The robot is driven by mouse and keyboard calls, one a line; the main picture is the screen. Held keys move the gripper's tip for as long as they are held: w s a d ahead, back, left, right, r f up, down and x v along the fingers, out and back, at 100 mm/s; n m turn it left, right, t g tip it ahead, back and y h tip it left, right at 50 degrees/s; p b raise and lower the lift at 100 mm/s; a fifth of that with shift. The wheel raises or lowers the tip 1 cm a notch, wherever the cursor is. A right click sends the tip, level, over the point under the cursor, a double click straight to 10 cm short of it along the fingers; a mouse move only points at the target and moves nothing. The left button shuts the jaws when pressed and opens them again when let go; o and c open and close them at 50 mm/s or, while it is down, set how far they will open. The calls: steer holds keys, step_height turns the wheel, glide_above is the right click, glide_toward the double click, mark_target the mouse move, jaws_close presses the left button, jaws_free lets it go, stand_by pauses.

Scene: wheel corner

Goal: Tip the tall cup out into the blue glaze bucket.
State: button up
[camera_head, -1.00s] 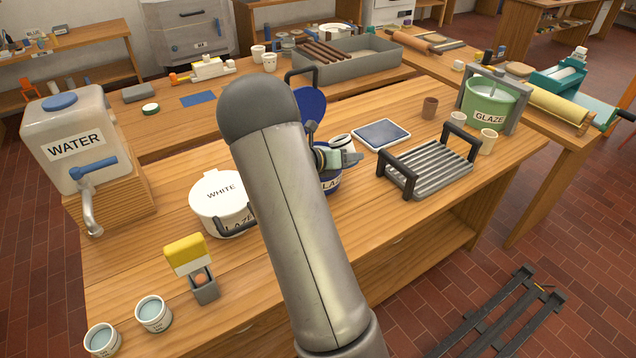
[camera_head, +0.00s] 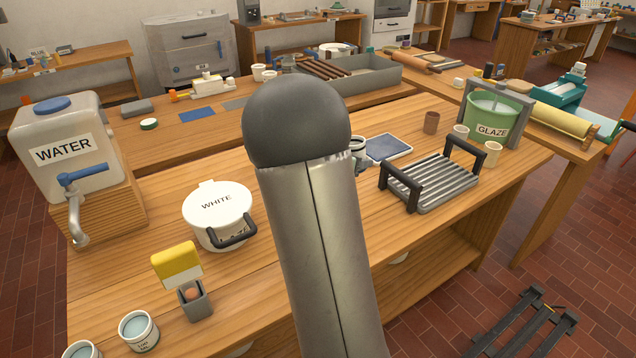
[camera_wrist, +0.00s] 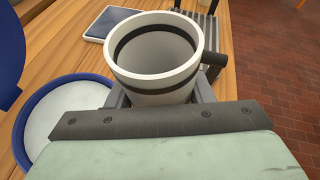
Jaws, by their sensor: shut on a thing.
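The tall cup (camera_wrist: 152,88), white with a dark band, is between the fingers of my gripper (camera_wrist: 162,92) in the wrist view. My gripper is shut on it. Its open mouth faces the wrist camera, and I see no contents against the grey inner wall. The blue glaze bucket (camera_wrist: 19,138) is below and left of the cup, apart from it in the picture, with a pale surface inside its blue rim. In the head view my arm hides the bucket and most of my gripper; a bit of the cup (camera_head: 358,147) shows right of the arm.
A blue lid (camera_wrist: 9,62) stands at the wrist view's left edge. A dark blue tile (camera_head: 389,147) and a grey rack (camera_head: 432,182) lie to the right. The white glaze bucket (camera_head: 214,212) is left of my arm. Bare wood lies in front of the rack.

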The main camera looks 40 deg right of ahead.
step_height(320, 180, up, 6)
steer(key=p, duration=0.5)
steer(key=shift+r, duration=0.1)
steer(key=shift+w+a+f+t, duration=0.2)
steer(key=shift+w+f+t, duration=0.05)
steer(key=shift+f+t, duration=0.05)
steer(key=w+a+f+n+t+y, duration=0.2)
steer(key=w+a+n+t+y, duration=0.1)
steer(key=a, duration=0.6)
steer(key=w+a+f+n+t+y, duration=0.3)
steer(key=w+a+n+t, duration=0.1)
steer(key=w+a, duration=0.3)
steer(key=w+a+f+n+t+y, duration=0.2)
steer(key=w+a+n, duration=0.3)
steer(key=a, duration=0.6)
steer(key=shift+w+f+n+t+y, duration=0.15)
steer(key=shift+w+n+t+y, duration=0.1)
steer(key=shift+n+t+y, duration=0.5)
steer(key=a+n+y, duration=0.1)
steer(key=a, duration=0.2)
steer(key=a+r+n+y, duration=0.1)
steer(key=a, duration=0.2)
steer(key=a+r+n+t+y, duration=0.1)
steer(key=a+y, duration=0.1)
steer(key=a, duration=0.2)
steer(key=shift+w, duration=0.2)
